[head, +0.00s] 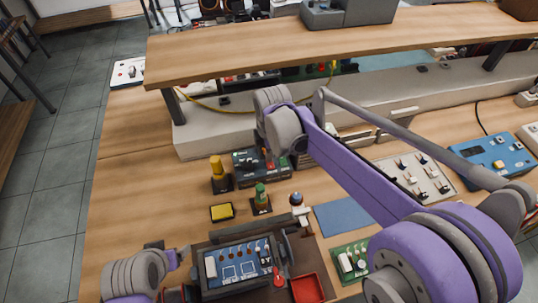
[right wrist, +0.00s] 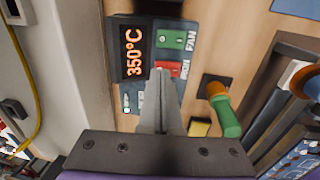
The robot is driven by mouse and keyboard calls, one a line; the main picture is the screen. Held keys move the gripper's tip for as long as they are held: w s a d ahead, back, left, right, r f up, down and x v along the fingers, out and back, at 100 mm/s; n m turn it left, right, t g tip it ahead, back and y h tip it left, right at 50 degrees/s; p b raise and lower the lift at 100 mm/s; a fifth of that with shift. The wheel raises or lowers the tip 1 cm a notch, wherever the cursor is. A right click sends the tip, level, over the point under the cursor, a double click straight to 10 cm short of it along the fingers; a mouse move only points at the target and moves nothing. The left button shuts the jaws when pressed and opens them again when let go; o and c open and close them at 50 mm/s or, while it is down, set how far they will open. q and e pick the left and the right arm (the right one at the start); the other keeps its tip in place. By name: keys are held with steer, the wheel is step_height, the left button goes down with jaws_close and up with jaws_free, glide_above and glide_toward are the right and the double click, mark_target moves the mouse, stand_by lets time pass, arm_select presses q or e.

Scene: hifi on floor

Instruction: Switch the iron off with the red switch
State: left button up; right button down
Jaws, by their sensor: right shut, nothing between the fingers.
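The dark station (head: 250,180) stands on the bench below the shelf in the head view. In the right wrist view its front panel (right wrist: 186,90) has an orange 350°C display (right wrist: 134,52), a green FAN switch (right wrist: 171,40) and a red IRON switch (right wrist: 171,68). My right gripper (right wrist: 160,76) is shut and empty, its tips at the red switch and covering part of it. I cannot tell whether they touch it or which way it is set. My left gripper (head: 173,258) is low at the left in the head view, away from the station; its jaws are unclear.
A yellow-handled tool (head: 217,172) and a green-handled tool (head: 261,196) stand close to the station. A yellow sponge (head: 222,212) lies in front. A case with a blue board (head: 238,264) and a red tray (head: 307,289) are nearer me. The shelf (head: 330,48) overhangs behind.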

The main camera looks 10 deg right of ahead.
steer(key=shift+f, duration=0.45)
